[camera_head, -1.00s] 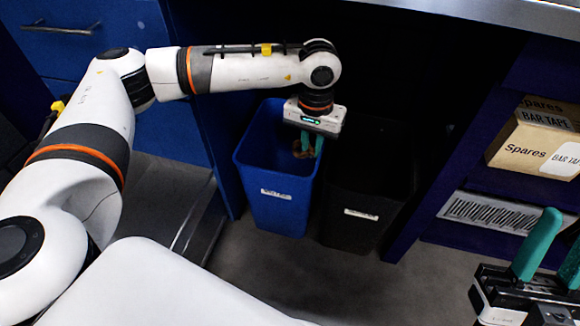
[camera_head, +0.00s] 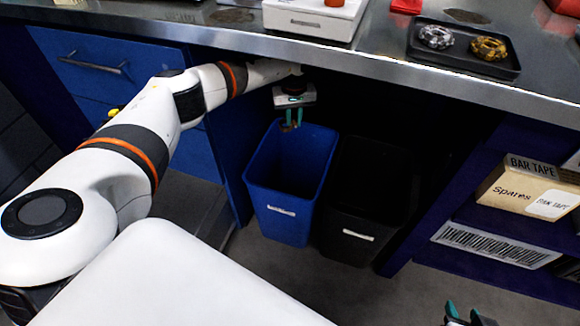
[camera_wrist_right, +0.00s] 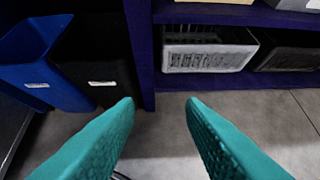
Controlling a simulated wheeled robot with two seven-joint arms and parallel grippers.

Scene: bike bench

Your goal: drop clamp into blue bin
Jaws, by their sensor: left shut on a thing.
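The blue bin (camera_head: 283,222) stands on the floor under the bench, open at the top, with a white label on its front. My left gripper (camera_head: 293,119) points down at the bin's far rim in the head view, its teal fingers shut on a small brownish clamp (camera_head: 289,128). The clamp is tiny here and partly hidden by the fingers. It appears above the bin opening, but its exact height over the rim is hard to tell. My right gripper (camera_wrist_right: 158,104) is open and empty; the blue bin also shows at left in the right wrist view (camera_wrist_right: 50,75).
A black bin (camera_head: 350,222) stands right beside the blue one. The bench top edge (camera_head: 400,75) overhangs both, close above my left gripper. A shelf with a spares box (camera_head: 510,188) is at right. A black tray (camera_head: 430,58) lies on the bench.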

